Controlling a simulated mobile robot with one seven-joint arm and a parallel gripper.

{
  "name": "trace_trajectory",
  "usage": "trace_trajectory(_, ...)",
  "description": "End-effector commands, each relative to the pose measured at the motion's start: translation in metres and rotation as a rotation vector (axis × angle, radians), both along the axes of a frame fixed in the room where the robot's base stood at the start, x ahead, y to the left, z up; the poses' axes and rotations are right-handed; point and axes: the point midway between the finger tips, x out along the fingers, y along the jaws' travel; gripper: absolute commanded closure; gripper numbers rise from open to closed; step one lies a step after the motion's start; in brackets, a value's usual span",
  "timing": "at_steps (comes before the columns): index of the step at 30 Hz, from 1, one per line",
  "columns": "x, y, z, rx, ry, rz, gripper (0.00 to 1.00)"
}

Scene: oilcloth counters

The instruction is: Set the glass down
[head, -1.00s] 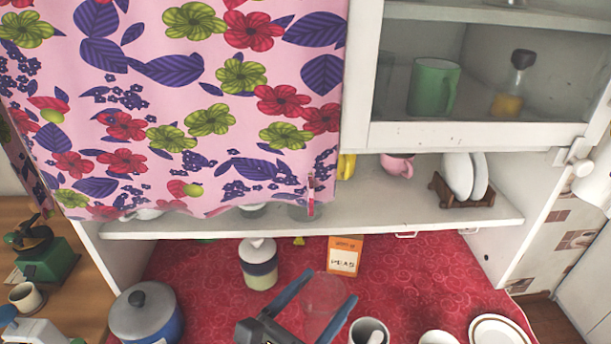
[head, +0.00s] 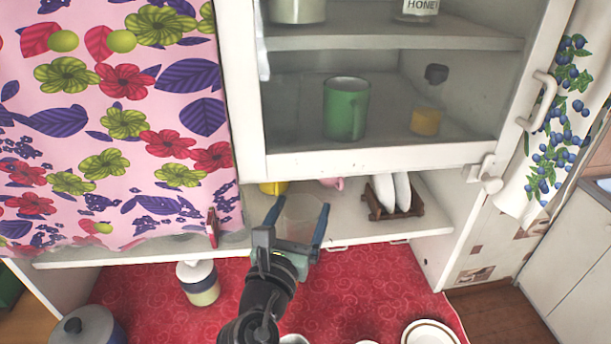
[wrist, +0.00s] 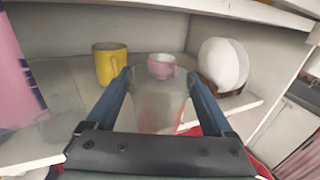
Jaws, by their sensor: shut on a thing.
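My gripper (head: 297,222) is shut on a clear glass (head: 301,212), with one blue finger on each side of it. In the wrist view the glass (wrist: 158,108) stands between the fingers, faint and see-through. In the head view it is in front of the open shelf (head: 400,228) under the glazed cabinet. Behind it on that shelf are a yellow mug (wrist: 108,62) and a pink cup (wrist: 162,66). I cannot tell whether the glass's base touches the shelf.
A plate rack (head: 390,198) with white plates stands right of the glass. A floral curtain (head: 110,130) hangs at the left. The red counter (head: 350,290) below holds a striped canister (head: 198,284) and plates.

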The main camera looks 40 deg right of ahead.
Motion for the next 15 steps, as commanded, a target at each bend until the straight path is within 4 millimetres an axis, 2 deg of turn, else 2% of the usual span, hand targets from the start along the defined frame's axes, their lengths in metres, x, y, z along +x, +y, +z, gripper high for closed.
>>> trace_trajectory(1, 0.007, -0.013, 0.004, -0.002, -0.002, -0.005, 0.94)
trace_trajectory(4, 0.020, -0.030, 0.004, -0.002, -0.002, -0.004, 0.94)
trace_trajectory(15, 0.042, -0.059, 0.002, -0.002, -0.001, -0.003, 0.94)
